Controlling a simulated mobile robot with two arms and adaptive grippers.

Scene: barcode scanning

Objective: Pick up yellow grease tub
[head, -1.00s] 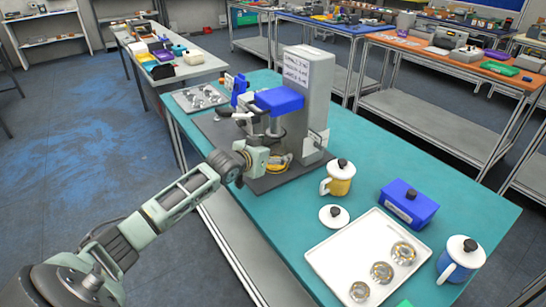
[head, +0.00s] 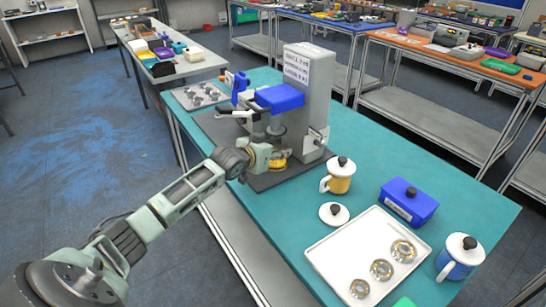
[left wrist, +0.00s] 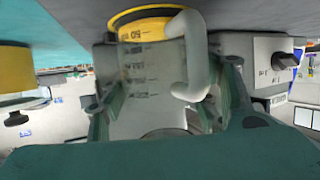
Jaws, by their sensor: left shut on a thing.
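In the left wrist view the tub (left wrist: 150,28) has a yellow band, a translucent marked body and a pale handle. The fingers stand on both sides of the body. I cannot tell whether the tub touches the base plate. My right gripper is not in view.
The grey machine (head: 310,85) with a blue block (head: 279,97) stands close behind. A yellow mug (head: 340,180), a loose lid (head: 334,213), a blue box (head: 408,204), a white tray (head: 335,252) and a blue mug (head: 458,262) are to the right. Teal tabletop (head: 285,215) is clear in front.

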